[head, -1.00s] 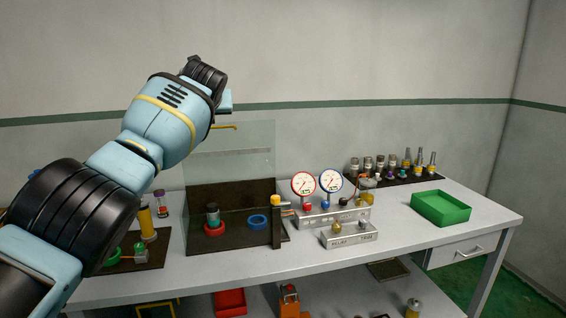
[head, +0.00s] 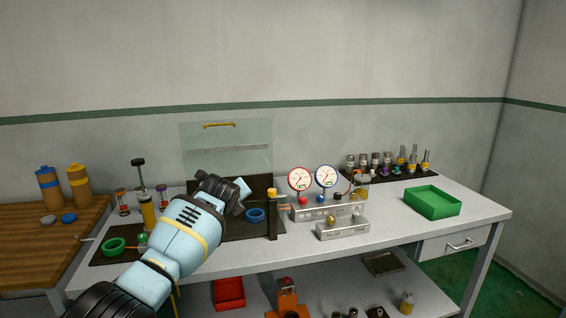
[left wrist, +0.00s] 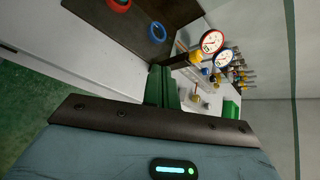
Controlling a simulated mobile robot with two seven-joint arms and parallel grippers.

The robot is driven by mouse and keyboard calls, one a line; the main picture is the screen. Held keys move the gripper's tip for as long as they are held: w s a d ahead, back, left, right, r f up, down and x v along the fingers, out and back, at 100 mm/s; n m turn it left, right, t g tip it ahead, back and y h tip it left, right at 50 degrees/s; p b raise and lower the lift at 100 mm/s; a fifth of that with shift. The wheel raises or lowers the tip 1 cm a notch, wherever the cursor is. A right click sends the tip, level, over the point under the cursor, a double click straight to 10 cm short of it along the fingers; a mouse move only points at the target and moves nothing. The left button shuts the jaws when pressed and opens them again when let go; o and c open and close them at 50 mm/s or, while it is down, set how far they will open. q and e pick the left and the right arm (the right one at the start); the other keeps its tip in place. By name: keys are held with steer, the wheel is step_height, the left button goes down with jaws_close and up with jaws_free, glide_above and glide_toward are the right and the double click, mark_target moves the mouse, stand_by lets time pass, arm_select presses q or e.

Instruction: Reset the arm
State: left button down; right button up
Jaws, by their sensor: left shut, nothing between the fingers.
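My left arm comes in from the lower left in the head view, with its wrist in front of the dark tray with the clear panel. My left gripper (head: 243,188) is at the end of that wrist, over the tray area; its fingertips are mostly hidden by the wrist. In the left wrist view the green fingers of my left gripper (left wrist: 161,85) are together with nothing between them. My right gripper is in neither view.
A blue ring (head: 256,215) lies on the dark tray under a raised clear panel (head: 226,150). Two gauges (head: 300,179) stand on a metal block. A green bin (head: 433,202) is at the right. Bottles (head: 79,187) stand on a wooden table at the left.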

arm_select(q)
steer(key=s+d+f+n+g+h, duration=0.1)
steer(key=s+f+n, duration=0.55)
steer(key=f, duration=0.75)
steer(key=s+f+n+h, duration=0.1)
steer(key=s+f+n, duration=0.2)
steer(key=s+f, duration=0.85)
steer(key=s+a+f+n, duration=0.2)
steer(key=s+f+n, duration=0.4)
steer(key=s, duration=0.5)
steer(key=s+a+f+n, duration=0.2)
steer(key=s+f+n, duration=0.3)
steer(key=s+f, duration=0.45)
steer(key=s+a+r+n, duration=0.1)
steer(key=s+a+n, duration=0.1)
steer(key=s, duration=0.6)
steer(key=s+a+r+n, duration=0.1)
steer(key=s+a+n, duration=0.1)
steer(key=s, duration=0.7)
steer(key=shift+r+n+g, duration=0.4)
steer(key=shift+n, duration=0.45)
